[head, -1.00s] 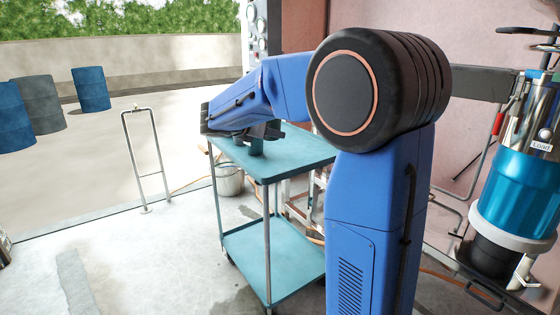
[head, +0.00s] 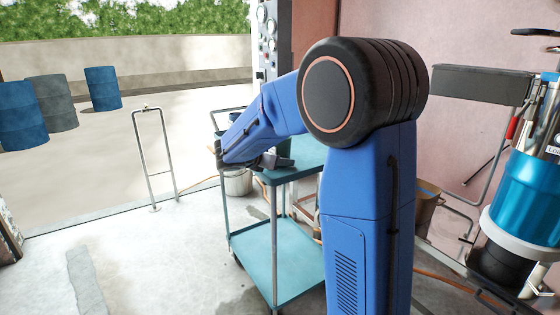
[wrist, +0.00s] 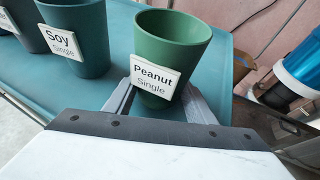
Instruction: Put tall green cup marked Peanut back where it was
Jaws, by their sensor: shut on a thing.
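The green cup marked Peanut (wrist: 172,45) is between the fingers of my gripper (wrist: 158,100) in the wrist view, with its white label facing the camera. The gripper is shut on it. The cup looks upright over the teal cart top (wrist: 118,75); I cannot tell whether its base touches the surface. In the head view my gripper (head: 275,162) is over the teal cart (head: 310,160), and the cup is mostly hidden by my arm.
A dark green cup marked Soy (wrist: 82,25) stands left of the Peanut cup, with part of another cup at the far left. A blue and chrome machine (head: 520,195) stands at the right. Blue barrels (head: 102,90) and a metal hoop stand (head: 155,165) are at the left.

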